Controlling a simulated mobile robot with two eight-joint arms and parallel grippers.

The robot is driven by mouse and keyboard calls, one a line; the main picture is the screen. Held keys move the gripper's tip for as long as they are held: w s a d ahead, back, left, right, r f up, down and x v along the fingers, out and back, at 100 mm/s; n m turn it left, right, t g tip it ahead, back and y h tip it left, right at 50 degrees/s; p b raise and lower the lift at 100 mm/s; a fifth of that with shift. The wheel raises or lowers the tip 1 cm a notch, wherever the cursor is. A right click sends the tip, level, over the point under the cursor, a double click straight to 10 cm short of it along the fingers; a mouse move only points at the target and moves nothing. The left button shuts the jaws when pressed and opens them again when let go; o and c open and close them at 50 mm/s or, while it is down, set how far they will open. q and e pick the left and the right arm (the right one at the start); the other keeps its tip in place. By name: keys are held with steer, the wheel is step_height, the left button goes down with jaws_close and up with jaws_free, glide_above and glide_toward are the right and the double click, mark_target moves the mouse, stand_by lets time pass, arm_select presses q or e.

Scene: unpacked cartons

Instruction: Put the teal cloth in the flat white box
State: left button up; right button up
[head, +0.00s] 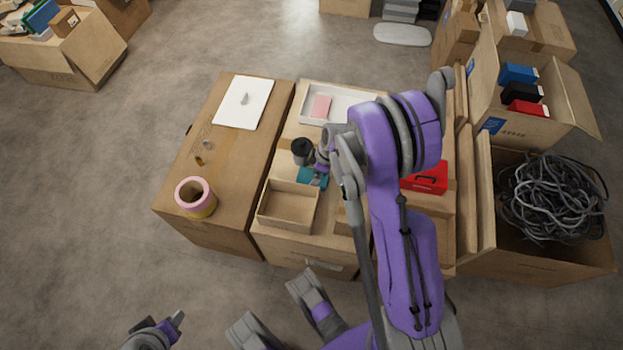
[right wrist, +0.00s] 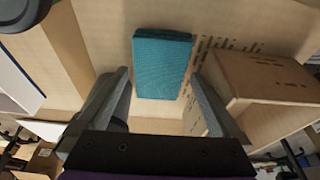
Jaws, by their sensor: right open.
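The teal cloth (head: 313,177) lies folded flat on the middle carton, partly hidden by my right gripper in the head view. In the right wrist view the cloth (right wrist: 162,65) shows as a folded rectangle between and beyond the fingers. My right gripper (head: 321,168) is open above it, its two fingers (right wrist: 160,80) apart with nothing held. The flat white box (head: 349,91) stands behind the cloth on the same carton. It holds a pink item (head: 319,107), and my right arm covers its right part. My left gripper (head: 172,328) is low at the left, apart from the cartons.
A black cup (head: 302,152) stands close beside the right gripper. An open cardboard tray (head: 288,207) lies in front of the cloth. A red case (head: 427,178) is to the right. A tape roll (head: 196,197) and white board (head: 244,102) are on the left carton.

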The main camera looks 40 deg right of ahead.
steer(key=shift+w+f, duration=0.1)
steer(key=shift+f, duration=0.2)
steer(key=shift+r, duration=0.1)
steer(key=c, duration=1.3)
